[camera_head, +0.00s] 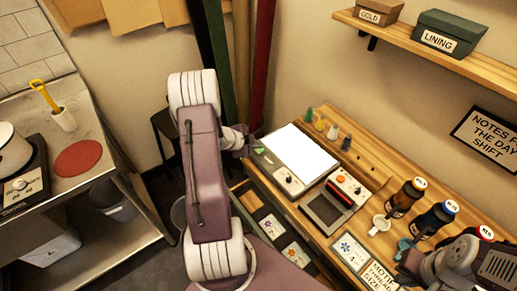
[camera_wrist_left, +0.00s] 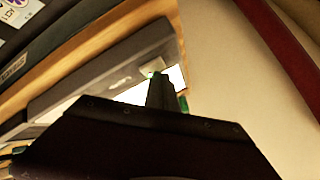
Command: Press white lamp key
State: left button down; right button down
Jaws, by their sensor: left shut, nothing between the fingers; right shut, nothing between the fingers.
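The light box (camera_head: 262,161) stands on the wooden table with its white panel (camera_head: 300,153) lit. A small pale key (camera_wrist_left: 152,66) sits on the box's grey edge in the left wrist view; I cannot tell its marking. My right gripper (camera_head: 404,272) is shut and empty at the lower right, near the bottles.
Small coloured cones (camera_head: 332,132) line the back. A shelf (camera_head: 440,60) hangs above.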

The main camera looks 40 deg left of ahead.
aim_at(257, 150)
pick_arm(q)
jog(key=shift+f, duration=0.15)
jog(key=shift+r+p, duration=0.9)
jog(key=shift+r, duration=0.05)
notch_tip(257, 150, up, 6)
jog(key=p, duration=0.6)
